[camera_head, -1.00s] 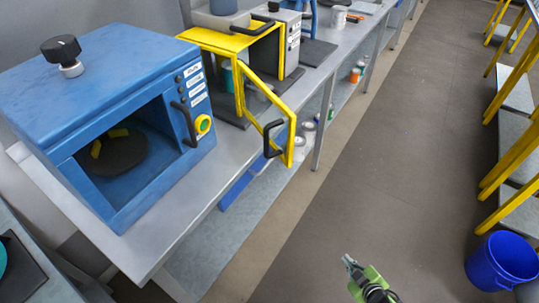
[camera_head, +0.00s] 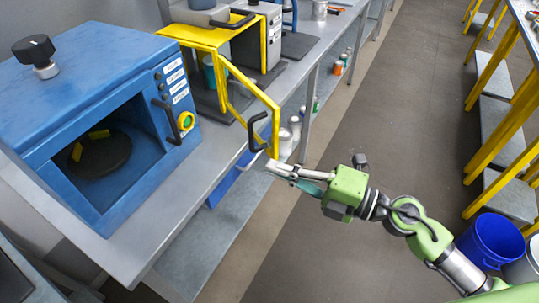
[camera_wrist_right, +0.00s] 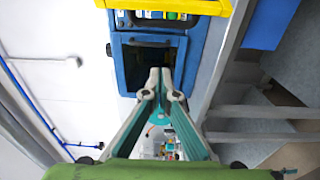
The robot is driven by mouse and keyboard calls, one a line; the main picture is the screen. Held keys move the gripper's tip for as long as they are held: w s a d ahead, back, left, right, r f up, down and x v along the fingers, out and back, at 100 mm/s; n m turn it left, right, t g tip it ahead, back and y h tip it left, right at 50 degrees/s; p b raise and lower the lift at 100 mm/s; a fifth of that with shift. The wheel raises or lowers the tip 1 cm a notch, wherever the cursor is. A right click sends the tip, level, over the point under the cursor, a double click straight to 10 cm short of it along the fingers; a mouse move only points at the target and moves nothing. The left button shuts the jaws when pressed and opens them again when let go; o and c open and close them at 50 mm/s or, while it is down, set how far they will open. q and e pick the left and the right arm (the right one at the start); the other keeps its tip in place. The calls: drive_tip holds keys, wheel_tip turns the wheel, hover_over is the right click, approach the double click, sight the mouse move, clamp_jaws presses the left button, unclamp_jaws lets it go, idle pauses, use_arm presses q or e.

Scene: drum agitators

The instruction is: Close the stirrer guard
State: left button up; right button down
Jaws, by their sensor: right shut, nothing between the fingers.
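The stirrer guard is a yellow frame door (camera_head: 236,72) with a black handle (camera_head: 256,132). It stands swung open toward the aisle, out from its yellow housing (camera_head: 190,33) on the bench. My right gripper (camera_head: 270,165) is shut and empty, its tips close below the door's lower outer corner near the handle. I cannot tell whether they touch it. In the right wrist view the closed fingertips (camera_wrist_right: 161,76) point toward a blue machine, with a yellow bar (camera_wrist_right: 185,5) at the top edge. My left gripper is not in view.
A blue oven-like machine (camera_head: 75,75) with an open front stands on the grey bench (camera_head: 215,165), left of the guard. Small cans stand on the shelf below. The aisle floor (camera_head: 390,110) is clear; a blue bucket (camera_head: 490,242) and yellow-legged racks stand right.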

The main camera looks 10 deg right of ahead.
sight(250, 148)
drive_tip(key=w+a+p, duration=0.1)
drive_tip(key=w, duration=0.1)
drive_tip(key=w+a+p, duration=0.1)
drive_tip(key=w+a, duration=0.1)
drive_tip(key=w+a+p, duration=0.1)
drive_tip(key=w+a, duration=0.1)
drive_tip(key=w, duration=0.1)
drive_tip(key=shift+a, duration=0.15)
drive_tip(key=shift+w+d, duration=0.3)
drive_tip(key=shift+d, duration=0.15)
